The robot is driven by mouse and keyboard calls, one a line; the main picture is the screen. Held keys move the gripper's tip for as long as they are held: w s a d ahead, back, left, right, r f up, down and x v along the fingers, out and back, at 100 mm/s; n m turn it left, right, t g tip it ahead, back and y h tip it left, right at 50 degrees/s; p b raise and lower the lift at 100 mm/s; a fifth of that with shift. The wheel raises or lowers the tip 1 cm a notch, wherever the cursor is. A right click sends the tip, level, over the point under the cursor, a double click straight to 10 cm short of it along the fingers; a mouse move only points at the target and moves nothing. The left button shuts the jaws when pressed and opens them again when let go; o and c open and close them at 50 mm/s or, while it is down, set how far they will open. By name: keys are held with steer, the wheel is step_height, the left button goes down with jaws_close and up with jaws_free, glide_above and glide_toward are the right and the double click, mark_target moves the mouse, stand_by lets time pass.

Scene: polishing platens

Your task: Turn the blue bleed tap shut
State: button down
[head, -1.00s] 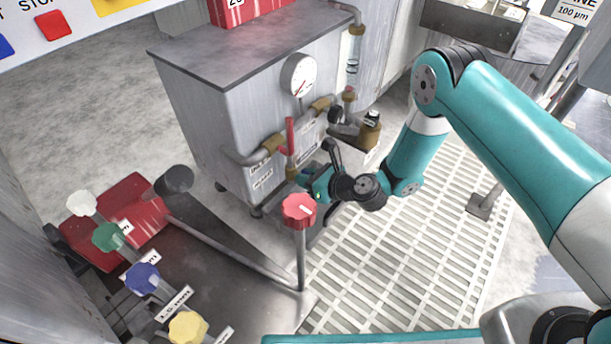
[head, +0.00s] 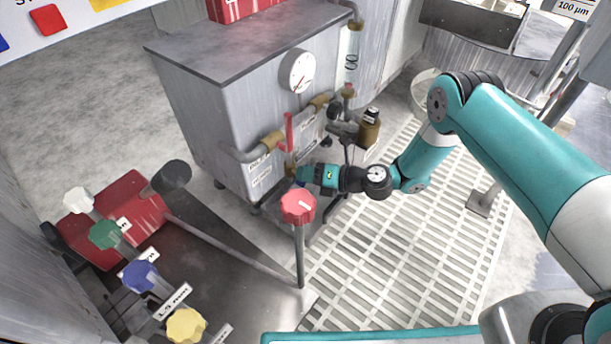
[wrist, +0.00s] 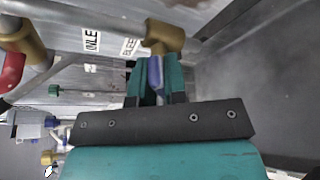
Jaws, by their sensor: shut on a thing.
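The blue bleed tap handle (wrist: 155,72) shows in the wrist view, upright in the picture between the two teal fingers, below a brass fitting (wrist: 164,36) by a label that reads "BLEE". My gripper (wrist: 154,82) is shut on this handle. In the head view my gripper (head: 302,174) is at the low front of the grey cabinet (head: 215,125), below the red lever (head: 289,132). There the fingers and the red knob's head hide most of the tap.
A red knob (head: 298,205) on a post stands close in front of my gripper. A gauge (head: 298,72), pipes and a brass bottle-like part (head: 369,128) are near the arm. White, green, blue (head: 140,276) and yellow knobs are at left.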

steer(key=shift+w+d+f+m, duration=0.1)
steer(key=shift+m, duration=0.4)
steer(key=shift+b, duration=0.3)
steer(key=c, duration=1.3)
jaws_free()
steer(key=shift+o, duration=0.7)
steer(key=p+v, duration=0.8)
steer(key=v, duration=0.9)
steer(key=shift+d+f, duration=0.2)
steer(key=shift+d, duration=0.05)
